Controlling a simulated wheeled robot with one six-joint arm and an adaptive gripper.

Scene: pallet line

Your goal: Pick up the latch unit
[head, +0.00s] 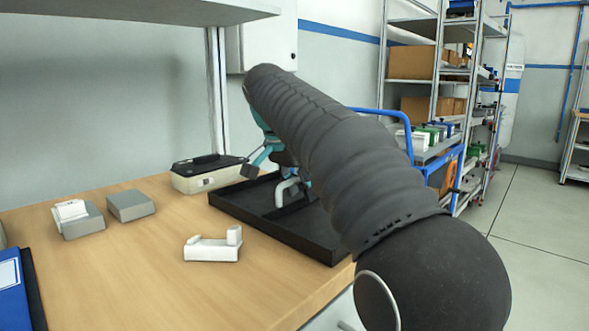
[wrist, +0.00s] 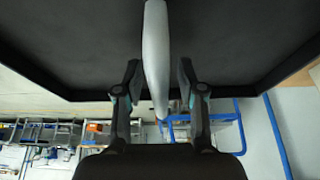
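A light grey curved part (head: 287,188) stands in the black tray (head: 235,207), partly hidden behind my arm. In the wrist view it shows as a smooth grey bar (wrist: 155,50) running between my fingers. My gripper (wrist: 160,75) is open, with one finger on each side of the bar and a visible gap at both. In the head view only bits of the gripper show beside the arm. A white bracket-like part (head: 212,248) with a raised end lies on the table in front of the tray. I cannot tell by looks which part is the latch unit.
On the wooden table (head: 130,270) are a grey block (head: 130,205), a grey block with a white top (head: 80,220), a case with a dark lid (head: 205,174) and a blue binder (head: 12,290). A shelf overhangs the back. A blue-framed cart (head: 440,150) stands beyond.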

